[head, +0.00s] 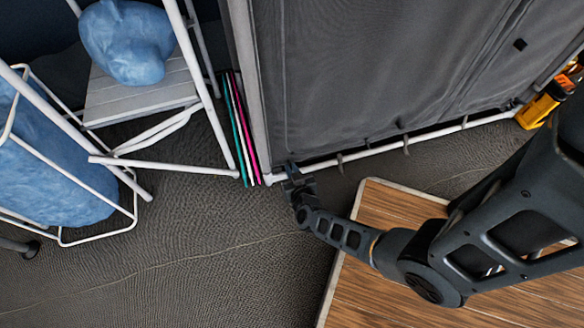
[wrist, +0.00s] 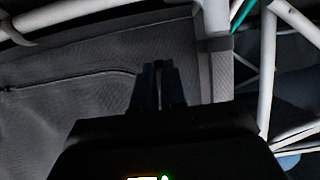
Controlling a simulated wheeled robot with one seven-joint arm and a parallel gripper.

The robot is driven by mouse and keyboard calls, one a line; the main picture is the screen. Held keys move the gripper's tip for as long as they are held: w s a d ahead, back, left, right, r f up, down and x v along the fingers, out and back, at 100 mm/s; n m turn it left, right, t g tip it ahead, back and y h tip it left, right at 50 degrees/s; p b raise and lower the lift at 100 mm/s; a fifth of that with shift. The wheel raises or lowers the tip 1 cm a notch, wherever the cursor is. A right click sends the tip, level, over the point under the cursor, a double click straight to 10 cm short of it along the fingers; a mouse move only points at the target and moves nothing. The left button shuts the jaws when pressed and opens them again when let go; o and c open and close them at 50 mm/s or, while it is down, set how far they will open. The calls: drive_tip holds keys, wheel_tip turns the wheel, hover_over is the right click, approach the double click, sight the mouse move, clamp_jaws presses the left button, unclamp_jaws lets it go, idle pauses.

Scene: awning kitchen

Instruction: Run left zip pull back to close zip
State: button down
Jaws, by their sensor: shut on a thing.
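A grey fabric unit (head: 390,70) with a white tube frame stands at the top of the head view. Its front also fills much of the wrist view (wrist: 80,65). A zip line (wrist: 75,77) runs across that fabric from the left toward my fingertips. My gripper (head: 290,172) is at the unit's lower left corner, close to the fabric. In the wrist view, its two dark fingers (wrist: 158,66) are nearly together, shut on the left zip pull, which they mostly hide. A small dark square (head: 520,44) shows on the fabric farther right.
A white frame rack (head: 200,70) with blue bundles (head: 125,40) stands at left. Thin coloured panels (head: 240,125) lean beside the unit's corner. A wooden-topped table (head: 400,215) lies under my arm. Yellow items (head: 543,105) are at far right. Lower left floor is clear.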

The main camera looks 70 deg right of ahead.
drive_tip(key=shift+f, duration=0.85)
drive_tip(key=c, duration=1.2)
unclamp_jaws()
drive_tip(key=shift+p+v, duration=1.7)
drive_tip(key=shift+v, duration=2.25)
drive_tip(key=shift+d, duration=0.1)
